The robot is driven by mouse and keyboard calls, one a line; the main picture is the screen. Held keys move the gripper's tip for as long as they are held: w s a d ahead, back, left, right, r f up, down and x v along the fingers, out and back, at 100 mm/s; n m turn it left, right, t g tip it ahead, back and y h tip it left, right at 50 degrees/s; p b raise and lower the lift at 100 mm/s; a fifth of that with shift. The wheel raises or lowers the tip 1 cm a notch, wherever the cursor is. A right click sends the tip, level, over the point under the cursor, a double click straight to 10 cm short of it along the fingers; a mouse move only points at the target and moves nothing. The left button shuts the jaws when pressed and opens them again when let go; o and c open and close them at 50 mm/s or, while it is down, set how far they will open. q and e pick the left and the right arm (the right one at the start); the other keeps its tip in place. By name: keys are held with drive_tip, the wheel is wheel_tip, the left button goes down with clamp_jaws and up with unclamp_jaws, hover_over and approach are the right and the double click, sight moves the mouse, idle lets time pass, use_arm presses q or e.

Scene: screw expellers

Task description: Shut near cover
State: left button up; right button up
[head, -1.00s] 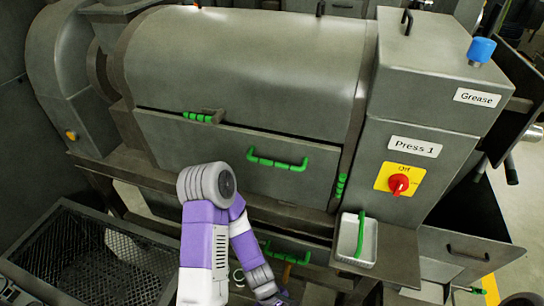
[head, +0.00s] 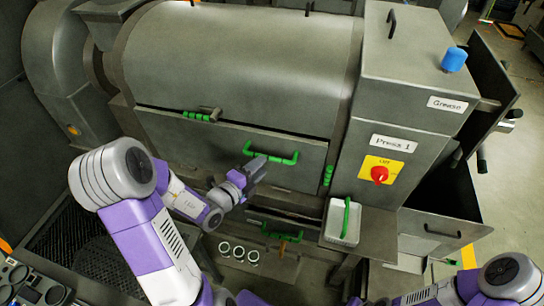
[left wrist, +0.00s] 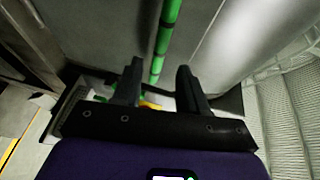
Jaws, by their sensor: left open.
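The near cover (head: 215,142) is the grey front panel of Press 1, below the rounded upper housing (head: 240,60). A dark line runs along its top edge; I cannot tell how far it stands from the housing. A green bar handle (head: 272,157) is on its front. My left gripper (head: 258,168) is at this handle, hiding part of its left side. In the left wrist view, the two open fingers (left wrist: 158,82) stand on either side of a green bar (left wrist: 168,30); contact is unclear. My right arm shows at the bottom right, its gripper out of view.
Green-gripped latches sit at the cover's top left (head: 197,117) and right side (head: 328,176). A white tray (head: 335,233) with a green-handled tool stands to the right. A red switch (head: 379,174) is on the cabinet. A mesh bin (head: 50,250) lies at lower left.

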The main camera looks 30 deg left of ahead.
sight(272, 158)
use_arm(q)
drive_tip(key=w, duration=0.4)
drive_tip(key=w+d+f, duration=0.1)
drive_tip(key=w, duration=0.1)
drive_tip(key=shift+w+d, duration=0.1)
drive_tip(key=shift+w, duration=0.1)
clamp_jaws()
